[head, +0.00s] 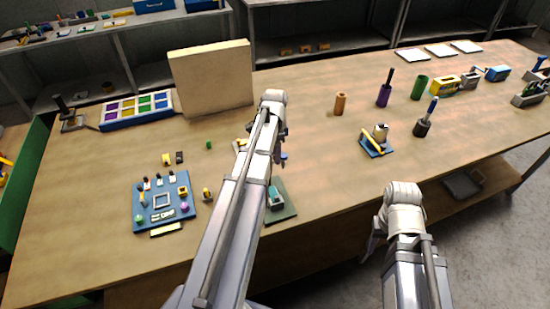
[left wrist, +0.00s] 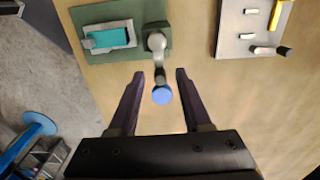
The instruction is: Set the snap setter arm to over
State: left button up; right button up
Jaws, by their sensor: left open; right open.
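The snap setter seems to be the dark green plate (left wrist: 98,22) with a teal block (left wrist: 106,38) in a grey holder. Its grey arm (left wrist: 158,58) runs from a round pivot at the plate's edge to a blue knob (left wrist: 162,95). In the left wrist view my left gripper (left wrist: 160,74) is open, with one finger on each side of the arm and knob; contact is not visible. In the head view the plate (head: 284,208) is partly hidden by my left arm, and the blue knob (head: 284,156) shows just past it. My right gripper (head: 372,243) hangs off the table's front edge.
A blue board (head: 150,190) with small parts lies left of the plate. A beige block (head: 211,78) and a colored-compartment tray (head: 136,122) stand behind. A blue-based device with a yellow lever (head: 372,144) and several cylinders stand right.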

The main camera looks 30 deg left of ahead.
pick_arm(q)
jog(key=shift+c, duration=0.2)
grip_shut()
dwell(1.2)
